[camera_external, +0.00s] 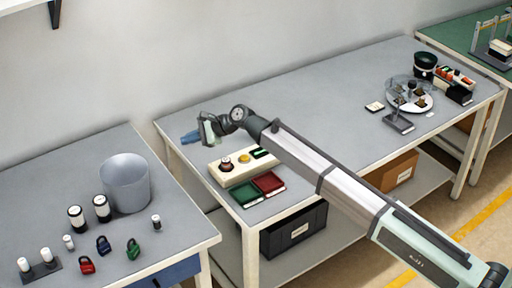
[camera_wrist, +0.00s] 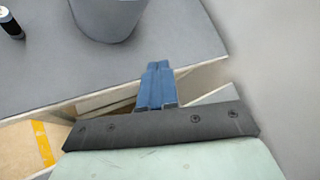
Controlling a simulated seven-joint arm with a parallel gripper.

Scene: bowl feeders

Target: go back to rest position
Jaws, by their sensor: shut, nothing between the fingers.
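My gripper (camera_external: 190,137) shows in the external view as blue fingers at the end of my outstretched arm. It is raised near the left end of the middle table (camera_external: 322,105), pointing left towards the table with the grey bin. In the wrist view my gripper's blue fingers (camera_wrist: 157,68) are together with nothing between them. They stand in front of the gap between the two tables.
A grey bin (camera_external: 126,184) stands on the left table (camera_external: 40,200) among bottles and coloured padlocks. A control box with buttons (camera_external: 229,175), a green tray (camera_external: 245,195) and a red tray (camera_external: 268,183) sit below my wrist. A round feeder (camera_external: 424,64) stands far right.

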